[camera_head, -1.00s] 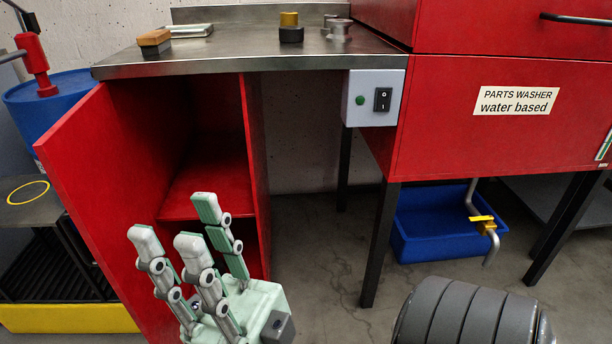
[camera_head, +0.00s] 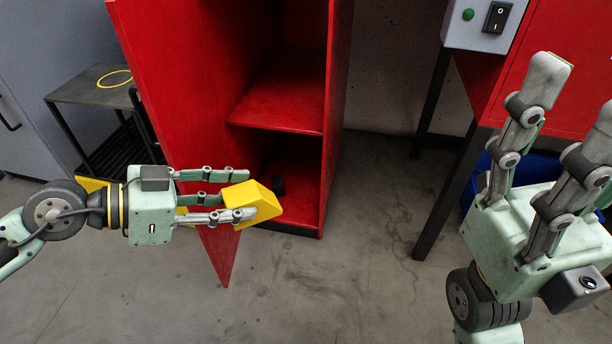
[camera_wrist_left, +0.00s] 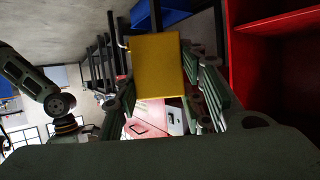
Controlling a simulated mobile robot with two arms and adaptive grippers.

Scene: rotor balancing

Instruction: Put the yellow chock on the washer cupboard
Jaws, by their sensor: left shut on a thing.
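The yellow chock (camera_head: 260,203) is a wedge-like block held between the fingers of my left gripper (camera_head: 243,195), which is shut on it. The chock is in the air in front of the red cupboard (camera_head: 338,110), left of its right side wall. In the left wrist view the chock (camera_wrist_left: 160,65) shows as a flat yellow face between the fingers. The cupboard stands open with an inner shelf (camera_head: 285,105); its top is out of view now. My right gripper (camera_head: 575,95) is raised at the right, fingers apart and empty.
The open red door (camera_head: 175,90) stands just behind my left gripper. A switch box (camera_head: 485,22) and a black leg (camera_head: 432,100) are to the right. The floor (camera_head: 330,290) in front is clear.

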